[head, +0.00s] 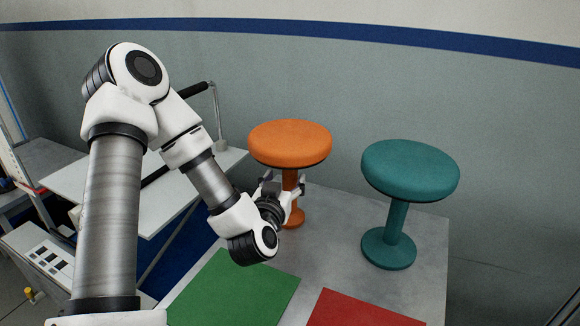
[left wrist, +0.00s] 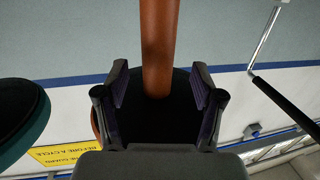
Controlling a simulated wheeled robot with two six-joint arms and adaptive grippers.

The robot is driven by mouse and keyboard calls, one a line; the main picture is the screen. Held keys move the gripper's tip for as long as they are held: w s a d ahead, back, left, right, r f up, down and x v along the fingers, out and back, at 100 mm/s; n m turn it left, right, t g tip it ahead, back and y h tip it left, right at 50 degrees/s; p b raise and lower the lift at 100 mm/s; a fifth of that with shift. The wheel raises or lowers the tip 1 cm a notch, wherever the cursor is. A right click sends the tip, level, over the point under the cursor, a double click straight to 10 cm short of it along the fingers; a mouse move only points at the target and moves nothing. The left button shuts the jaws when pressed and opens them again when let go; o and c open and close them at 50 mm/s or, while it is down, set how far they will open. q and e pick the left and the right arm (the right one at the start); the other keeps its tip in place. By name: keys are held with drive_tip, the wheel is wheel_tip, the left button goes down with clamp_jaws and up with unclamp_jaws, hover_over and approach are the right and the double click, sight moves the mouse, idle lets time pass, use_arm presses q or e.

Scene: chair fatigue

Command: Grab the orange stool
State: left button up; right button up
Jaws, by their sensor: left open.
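The orange stool (head: 290,142) stands upright on the grey platform, with a round padded seat, a single stem and a round base. My left gripper (head: 284,190) is open at its stem, just below the seat. In the left wrist view the orange stem (left wrist: 158,45) runs between the two open fingers of my left gripper (left wrist: 160,88), with a gap on each side. The dark underside of the seat shows behind the fingers. My left wrist hides part of the stool's base in the head view. My right gripper is not in view.
A teal stool (head: 409,172) stands to the right; its dark edge also shows in the left wrist view (left wrist: 20,115). Green (head: 235,290) and red (head: 355,311) mats lie in front on the grey platform (head: 340,230). A white table (head: 85,185) stands at left, a wall behind.

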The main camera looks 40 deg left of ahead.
sight(288, 175)
use_arm(q)
drive_tip(key=shift+w+a+f+b, duration=0.3)
drive_tip(key=shift+w+b, duration=0.3)
drive_tip(key=shift+b, duration=0.55)
drive_tip(key=p+x, duration=0.1)
drive_tip(key=x, duration=0.2)
drive_tip(key=shift+w+r, duration=0.2)
drive_tip(key=shift+s, duration=0.1)
drive_tip(key=shift+c, duration=0.4)
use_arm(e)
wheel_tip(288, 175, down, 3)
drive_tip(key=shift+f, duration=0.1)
use_arm(q)
clamp_jaws()
drive_tip(key=shift+r, duration=0.15)
